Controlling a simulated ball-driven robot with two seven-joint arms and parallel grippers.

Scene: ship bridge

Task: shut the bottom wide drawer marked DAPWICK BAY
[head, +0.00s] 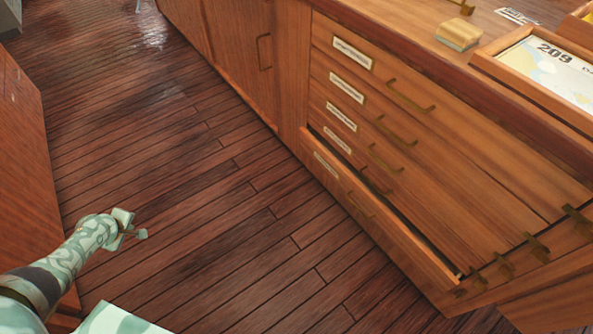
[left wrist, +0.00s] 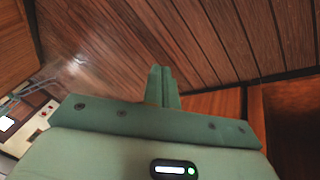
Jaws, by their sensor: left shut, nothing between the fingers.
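The bottom wide drawer (head: 400,237) of the wooden chest stands slightly open in the head view. A narrow dark gap shows along its top edge. Its front carries a white label (head: 326,165), too small to read, and a brass handle (head: 360,206). My left gripper (head: 140,233) is at the lower left of the head view, over the plank floor, well apart from the drawer. Its fingers, also in the left wrist view (left wrist: 162,88), are shut and empty. My right gripper is not in view.
Several drawers above the bottom one look shut, with brass handles protruding. A framed chart (head: 545,75) and a sponge-like block (head: 460,34) lie on the chest top. A wooden cabinet side (head: 22,170) stands at the left. The floor (head: 220,190) between is clear.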

